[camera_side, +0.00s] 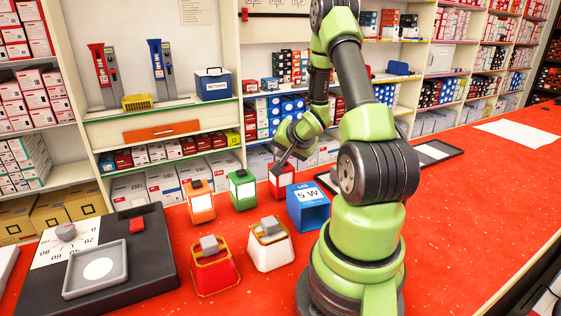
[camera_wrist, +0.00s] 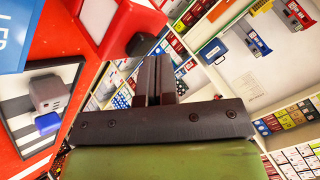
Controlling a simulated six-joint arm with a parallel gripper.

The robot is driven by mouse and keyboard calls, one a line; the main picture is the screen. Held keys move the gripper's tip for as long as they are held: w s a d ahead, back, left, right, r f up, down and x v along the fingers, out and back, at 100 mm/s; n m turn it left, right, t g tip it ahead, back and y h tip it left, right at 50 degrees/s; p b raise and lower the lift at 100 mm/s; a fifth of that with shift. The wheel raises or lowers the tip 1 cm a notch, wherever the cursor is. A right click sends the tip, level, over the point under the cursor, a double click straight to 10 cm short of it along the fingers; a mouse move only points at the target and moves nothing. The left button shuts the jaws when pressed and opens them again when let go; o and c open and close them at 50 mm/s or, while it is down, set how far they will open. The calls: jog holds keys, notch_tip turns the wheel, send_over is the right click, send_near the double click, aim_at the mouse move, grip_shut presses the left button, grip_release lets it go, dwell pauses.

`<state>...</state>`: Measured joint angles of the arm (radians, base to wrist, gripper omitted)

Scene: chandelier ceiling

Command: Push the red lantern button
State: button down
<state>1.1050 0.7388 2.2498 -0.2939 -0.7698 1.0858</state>
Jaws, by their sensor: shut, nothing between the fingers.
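The red lantern (camera_side: 282,184) stands on the red counter, left of the blue LED box (camera_side: 308,208), with a pale panel on its front. In the wrist view the red lantern (camera_wrist: 125,22) fills the upper middle, and its dark button (camera_wrist: 140,44) sticks out towards my fingers. My gripper (camera_side: 279,168) is directly above the lantern's top, pointing down. In the wrist view my gripper (camera_wrist: 157,62) has its dark fingers together and empty, with the tips close beside the button. I cannot tell whether they touch it.
Left of it stand a green lantern (camera_side: 243,190) and an orange lantern (camera_side: 201,207). In front are a white lantern (camera_side: 270,252) and a red-and-yellow one (camera_side: 214,277). A dark scale (camera_side: 150,265) lies at left. Stocked shelves line the back. The counter's right side is mostly clear.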

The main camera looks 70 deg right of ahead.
jog(key=shift+f, duration=0.2)
dwell(0.4)
jog(key=shift+r, duration=0.7)
jog(key=shift+r, duration=0.1)
jog(key=shift+r, duration=2.9)
